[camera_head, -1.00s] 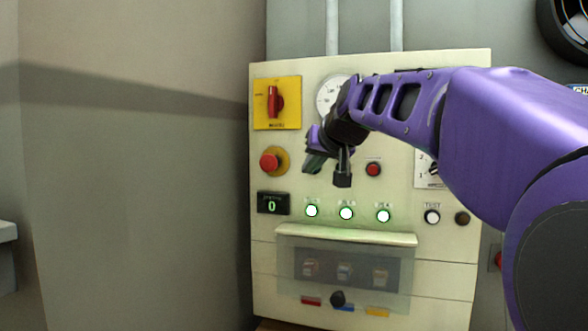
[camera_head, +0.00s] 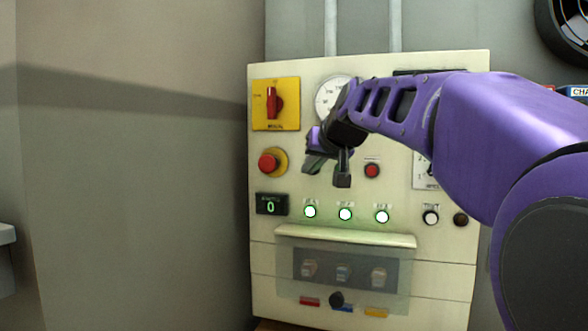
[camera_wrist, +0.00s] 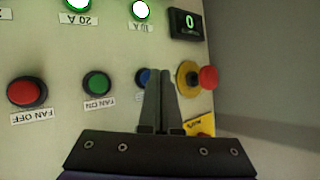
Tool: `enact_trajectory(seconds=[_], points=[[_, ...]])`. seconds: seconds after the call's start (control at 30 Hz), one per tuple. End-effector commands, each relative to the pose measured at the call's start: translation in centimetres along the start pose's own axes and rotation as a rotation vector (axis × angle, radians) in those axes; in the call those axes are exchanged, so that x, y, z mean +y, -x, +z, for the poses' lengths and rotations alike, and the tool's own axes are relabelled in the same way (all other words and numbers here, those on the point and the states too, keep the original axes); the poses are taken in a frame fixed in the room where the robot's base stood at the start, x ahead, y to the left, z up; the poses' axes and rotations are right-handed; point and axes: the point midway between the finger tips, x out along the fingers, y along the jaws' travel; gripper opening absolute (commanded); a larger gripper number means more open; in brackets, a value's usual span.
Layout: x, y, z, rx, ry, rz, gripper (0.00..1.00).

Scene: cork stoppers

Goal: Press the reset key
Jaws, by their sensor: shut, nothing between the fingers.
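A blue button (camera_wrist: 143,77) on the panel is partly covered by my fingers in the wrist view. Its label is mostly hidden, so I cannot read whether it says reset. In the head view my gripper and wrist hide that spot. My gripper (camera_wrist: 160,74) is shut and empty, its fingers together and overlapping the blue button in the picture; I cannot tell whether they touch the panel. In the head view my gripper (camera_head: 342,183) hangs in front of the panel, above the lit green-ringed lamps.
The cream panel (camera_head: 268,232) also holds a red mushroom button (camera_head: 268,162), yellow rotary switch (camera_head: 287,119), display reading 0 (camera_head: 271,205), FAN OFF button (camera_wrist: 27,91), FAN ON button (camera_wrist: 96,83) and a clear-covered compartment (camera_head: 297,286) below.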

Motion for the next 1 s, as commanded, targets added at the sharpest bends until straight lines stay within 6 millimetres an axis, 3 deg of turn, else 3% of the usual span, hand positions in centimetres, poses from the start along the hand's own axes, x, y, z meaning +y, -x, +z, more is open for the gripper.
enact_trajectory(seconds=[1.0], points=[[0.45, -0.62, -0.45, 0.0, -0.001, 0.0, 0.0]])
